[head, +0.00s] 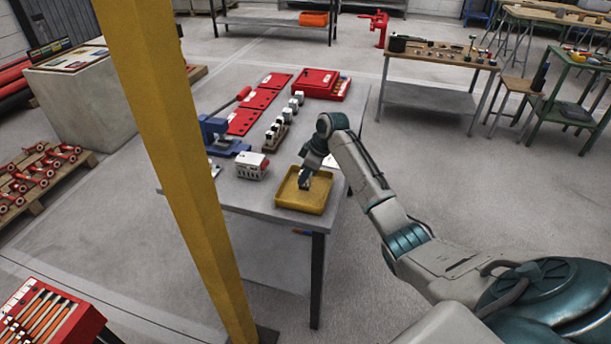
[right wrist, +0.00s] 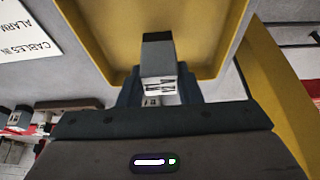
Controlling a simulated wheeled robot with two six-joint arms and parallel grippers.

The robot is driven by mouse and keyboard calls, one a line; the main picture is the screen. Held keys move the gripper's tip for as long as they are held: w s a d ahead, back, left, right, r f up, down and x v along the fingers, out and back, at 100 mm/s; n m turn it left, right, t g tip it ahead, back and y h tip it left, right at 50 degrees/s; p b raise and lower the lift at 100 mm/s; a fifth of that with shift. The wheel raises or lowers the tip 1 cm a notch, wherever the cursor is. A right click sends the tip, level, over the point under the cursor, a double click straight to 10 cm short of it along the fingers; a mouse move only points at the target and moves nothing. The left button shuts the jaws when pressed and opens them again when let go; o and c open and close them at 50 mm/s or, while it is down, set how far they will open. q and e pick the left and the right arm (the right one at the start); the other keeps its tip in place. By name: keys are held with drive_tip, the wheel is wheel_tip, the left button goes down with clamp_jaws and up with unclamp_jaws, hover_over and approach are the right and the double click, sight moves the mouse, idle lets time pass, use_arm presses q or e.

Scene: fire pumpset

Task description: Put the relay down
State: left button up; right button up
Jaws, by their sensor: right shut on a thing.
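A yellow tray (head: 287,199) sits on the near right corner of the grey table. It also shows in the right wrist view (right wrist: 95,40). My right gripper (head: 306,176) is over the tray, pointing down. It is shut on the relay (right wrist: 158,62), a small block with a dark end and a light, printed face. In the right wrist view the relay stands out between the two fingers against the tray floor. I cannot tell whether the relay touches the tray. My left gripper is not in view.
A white multi-pole block (head: 251,166) stands left of the tray. Behind it are a row of small relays on a rail (head: 277,132), a blue press-like tool (head: 218,133) and red panels (head: 262,98). A yellow post (head: 175,130) rises in front of the table's left side.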

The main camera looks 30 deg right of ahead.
drive_tip(key=shift+f, duration=0.9)
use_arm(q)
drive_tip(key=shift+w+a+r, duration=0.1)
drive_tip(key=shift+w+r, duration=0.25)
use_arm(e)
drive_tip(key=o, duration=1)
drive_tip(key=shift+f, duration=0.1)
drive_tip(key=shift+s+d+r, duration=0.1)
drive_tip(key=shift+d+r, duration=0.05)
drive_tip(key=shift+r, duration=0.3)
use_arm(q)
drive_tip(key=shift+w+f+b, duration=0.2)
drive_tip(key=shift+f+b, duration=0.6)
use_arm(e)
drive_tip(key=v, duration=1.1)
drive_tip(key=shift+r, duration=0.2)
drive_tip(key=shift+s, duration=0.1)
